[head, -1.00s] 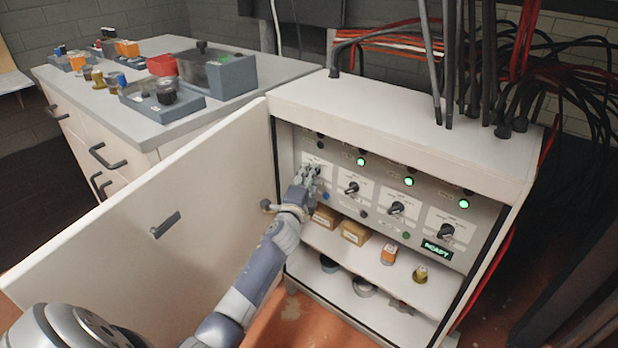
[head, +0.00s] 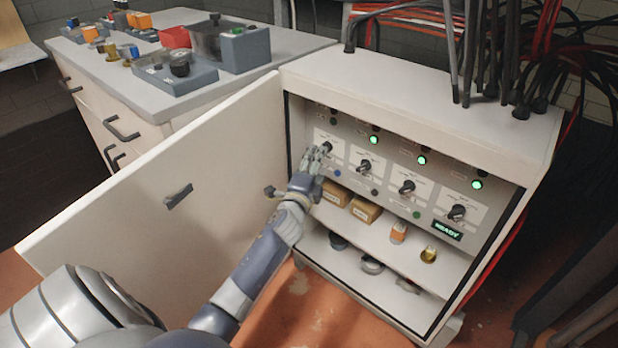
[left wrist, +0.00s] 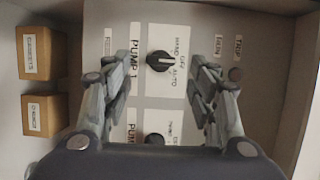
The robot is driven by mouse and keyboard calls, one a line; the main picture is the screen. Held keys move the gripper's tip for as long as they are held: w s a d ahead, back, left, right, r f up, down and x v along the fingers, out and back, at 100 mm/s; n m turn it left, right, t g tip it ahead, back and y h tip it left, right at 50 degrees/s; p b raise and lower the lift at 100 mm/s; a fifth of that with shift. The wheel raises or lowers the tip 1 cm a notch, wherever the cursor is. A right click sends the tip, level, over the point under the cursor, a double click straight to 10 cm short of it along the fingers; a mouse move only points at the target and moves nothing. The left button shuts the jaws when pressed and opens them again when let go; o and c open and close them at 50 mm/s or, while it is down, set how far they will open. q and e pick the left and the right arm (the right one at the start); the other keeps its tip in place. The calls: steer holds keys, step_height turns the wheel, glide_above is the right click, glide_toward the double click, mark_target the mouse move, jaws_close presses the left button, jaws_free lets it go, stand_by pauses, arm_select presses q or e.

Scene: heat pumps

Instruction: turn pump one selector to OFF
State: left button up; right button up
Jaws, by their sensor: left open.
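The pump one selector (left wrist: 160,62) is a black rotary knob on a white plate marked PUMP 1 with HAND, OFF and AUTO. In the left wrist view it sits between my open fingers, a little past their tips; I cannot tell which mark its pointer is on. In the head view the selector (head: 327,148) is the leftmost knob on the panel, partly covered by my fingers. My left gripper (left wrist: 160,80) is open and empty, with one finger on each side of the knob. It also shows in the head view (head: 318,158). My right gripper is not in view.
The cabinet door (head: 150,180) stands open left of my arm. Similar selectors (head: 407,187) continue to the right. Three green lamps (head: 421,160) are lit; the leftmost lamp (head: 333,121) is dark. Boxes (head: 365,209) sit on the shelf below. Cables (head: 470,50) rise from the top.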

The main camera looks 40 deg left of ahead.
arm_select(q)
steer(key=v, duration=0.7)
steer(key=shift+s, duration=0.2)
